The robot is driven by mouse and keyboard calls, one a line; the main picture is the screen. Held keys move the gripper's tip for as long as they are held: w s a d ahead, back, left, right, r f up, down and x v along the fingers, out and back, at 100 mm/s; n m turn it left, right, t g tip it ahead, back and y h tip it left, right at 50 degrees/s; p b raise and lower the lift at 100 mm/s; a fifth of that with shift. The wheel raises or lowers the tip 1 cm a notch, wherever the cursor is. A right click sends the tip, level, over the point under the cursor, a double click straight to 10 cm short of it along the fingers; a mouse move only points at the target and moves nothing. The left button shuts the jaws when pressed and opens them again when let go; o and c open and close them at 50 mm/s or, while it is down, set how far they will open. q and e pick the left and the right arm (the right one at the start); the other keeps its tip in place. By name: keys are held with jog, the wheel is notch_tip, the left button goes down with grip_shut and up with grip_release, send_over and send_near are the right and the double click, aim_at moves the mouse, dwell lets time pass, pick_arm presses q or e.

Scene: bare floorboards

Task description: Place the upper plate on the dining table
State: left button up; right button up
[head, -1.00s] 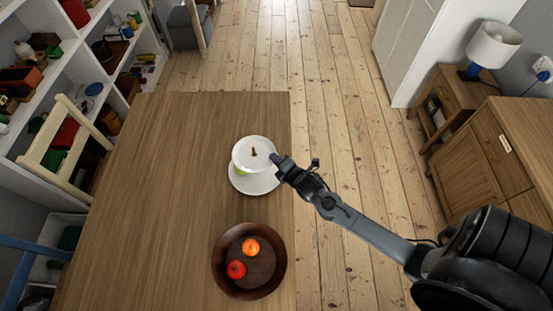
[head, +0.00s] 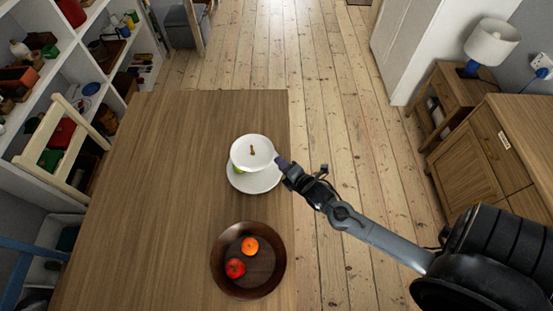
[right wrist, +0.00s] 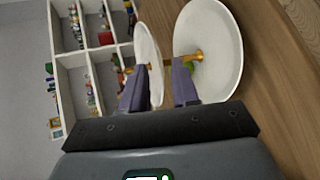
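A two-tier white plate stand is on the dining table (head: 150,180), near its right edge. The round upper plate (head: 253,146) has a small brown knob at its centre and sits above the lower plate (head: 262,186). A green item (head: 238,169) shows between them. In the right wrist view the upper plate (right wrist: 147,50) is nearly edge-on, joined to the lower plate (right wrist: 228,60) by a gold stem (right wrist: 185,58). My right gripper (head: 280,162) is at the upper plate's right rim. Its fingers (right wrist: 160,88) are apart, with the rim between them and a visible gap. My left gripper is out of view.
A dark brown bowl (head: 224,281) with an orange (head: 249,246) and a red apple (head: 235,268) stands in front of the plate stand. The table's left and far parts are clear. Shelves (head: 95,50) line the left; a wooden cabinet (head: 470,170) is at right.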

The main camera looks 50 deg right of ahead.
jog(key=s+a+r+m+g+y, duration=0.1)
jog(key=s+a+r+m+g, duration=0.2)
jog(key=s+a+m, duration=0.4)
jog(key=s+a+r+m+g+y, duration=0.1)
jog(key=s+a+r+m+g, duration=0.2)
jog(key=s+a+m+g, duration=0.3)
jog(key=s+a+m, duration=0.1)
jog(key=s+m, duration=0.1)
jog(key=s, duration=0.2)
jog(key=shift+s+r+m+g+y, duration=0.15)
jog(key=shift+s+m+g+y, duration=0.15)
jog(key=shift+m+y, duration=0.1)
jog(key=shift+r+p, duration=0.1)
jog(key=shift+p, duration=0.2)
notch_tip(320, 180, up, 22)
jog(key=p, duration=2.2)
